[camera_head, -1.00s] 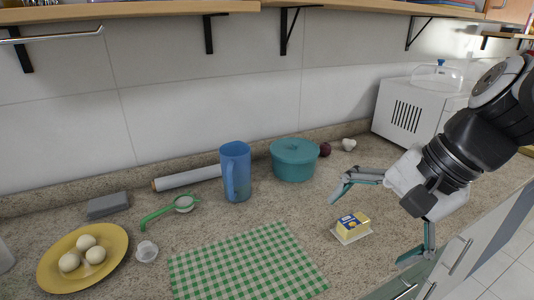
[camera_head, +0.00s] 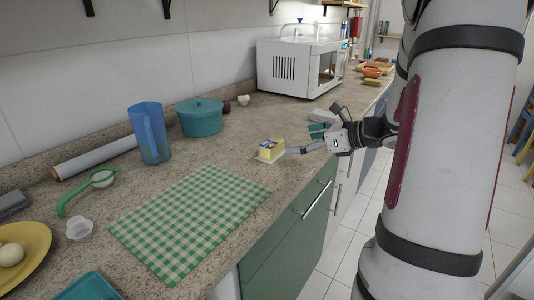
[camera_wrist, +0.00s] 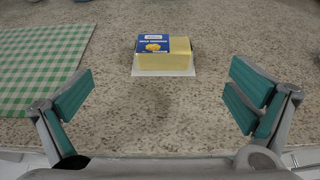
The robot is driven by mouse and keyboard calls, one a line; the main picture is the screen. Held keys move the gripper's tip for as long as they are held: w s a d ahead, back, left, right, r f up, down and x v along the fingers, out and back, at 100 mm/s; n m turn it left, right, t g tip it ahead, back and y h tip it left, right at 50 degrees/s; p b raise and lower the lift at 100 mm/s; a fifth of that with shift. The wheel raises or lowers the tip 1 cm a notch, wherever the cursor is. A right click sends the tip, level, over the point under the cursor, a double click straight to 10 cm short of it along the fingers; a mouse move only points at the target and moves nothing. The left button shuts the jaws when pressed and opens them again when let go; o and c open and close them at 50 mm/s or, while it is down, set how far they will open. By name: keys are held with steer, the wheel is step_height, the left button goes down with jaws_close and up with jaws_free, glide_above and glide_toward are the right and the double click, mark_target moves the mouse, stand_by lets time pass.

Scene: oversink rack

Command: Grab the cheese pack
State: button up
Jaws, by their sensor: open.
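The cheese pack (camera_head: 270,147) is a small yellow block with a blue label, resting on a white base on the speckled counter. In the wrist view the cheese pack (camera_wrist: 164,54) lies ahead of my gripper, roughly centred between the fingers. My gripper (camera_wrist: 158,100) is open and empty, with its teal-padded fingers spread wide. In the head view my gripper (camera_head: 305,140) is low at the counter's front edge, to the right of the pack. One fingertip shows close to the pack there; I cannot tell whether it touches.
A green checkered cloth (camera_head: 190,215) lies left of the pack. A blue pitcher (camera_head: 150,133) and a teal pot (camera_head: 200,118) stand behind. A white microwave (camera_head: 300,68) is at the back. Green drawers (camera_head: 290,240) are below the counter edge. Counter around the pack is clear.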

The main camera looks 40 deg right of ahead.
mark_target(275, 144)
steer(key=b+x, duration=0.1)
steer(key=x, duration=0.4)
steer(key=shift+w+f, duration=0.15)
steer(key=shift+w, duration=0.05)
steer(key=shift+b+x, duration=0.55)
steer(key=shift+x, duration=2.15)
steer(key=shift+d, duration=0.2)
steer(key=c, duration=1.5)
